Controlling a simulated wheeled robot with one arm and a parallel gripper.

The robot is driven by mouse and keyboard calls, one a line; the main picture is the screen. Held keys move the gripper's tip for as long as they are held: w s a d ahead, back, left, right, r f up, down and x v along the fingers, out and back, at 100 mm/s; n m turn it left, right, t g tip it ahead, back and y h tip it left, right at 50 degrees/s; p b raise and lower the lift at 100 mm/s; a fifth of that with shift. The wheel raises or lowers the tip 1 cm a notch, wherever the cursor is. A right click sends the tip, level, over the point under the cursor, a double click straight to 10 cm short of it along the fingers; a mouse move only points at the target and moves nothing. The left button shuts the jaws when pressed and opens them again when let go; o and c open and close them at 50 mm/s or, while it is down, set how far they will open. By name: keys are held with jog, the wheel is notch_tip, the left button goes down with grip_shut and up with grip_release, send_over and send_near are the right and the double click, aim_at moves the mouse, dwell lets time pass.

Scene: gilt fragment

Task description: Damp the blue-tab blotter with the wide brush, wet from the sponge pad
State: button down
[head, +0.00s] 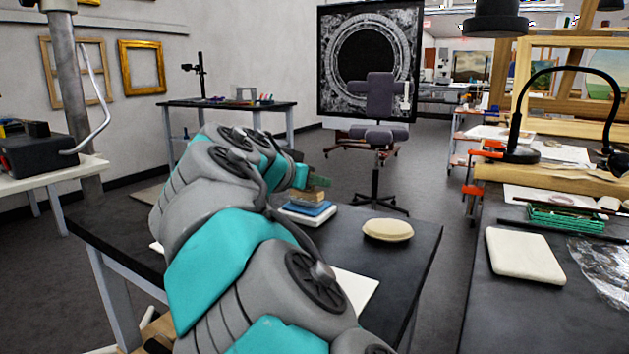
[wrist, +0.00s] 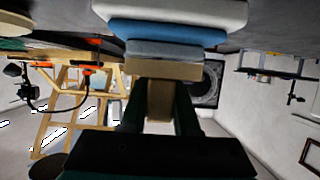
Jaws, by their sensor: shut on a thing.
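My gripper (wrist: 160,104) is shut on the tan handle of a wide brush (wrist: 163,71), between two dark fingers. The brush also shows in the head view (head: 315,195), partly behind my arm. In the upside-down wrist view, a grey layer (wrist: 165,48), a blue layer (wrist: 168,32) and a white layer (wrist: 185,11) lie just past the brush head. In the head view this blue and white stack (head: 309,211) sits on the dark table, with the brush just over it. I cannot tell whether they touch, which layer is the sponge pad, or where the blue-tab blotter is.
A cream cushion (head: 387,230) lies right of the stack on the dark table (head: 412,262). A white sheet (head: 353,288) is partly under my arm. The right bench holds a cream pad (head: 525,256), a green rack (head: 568,218) and a lamp (head: 522,153). A chair (head: 379,135) stands behind.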

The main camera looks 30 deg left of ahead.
jog(key=shift+r+p, duration=1.3)
jog(key=shift+r, duration=2.2)
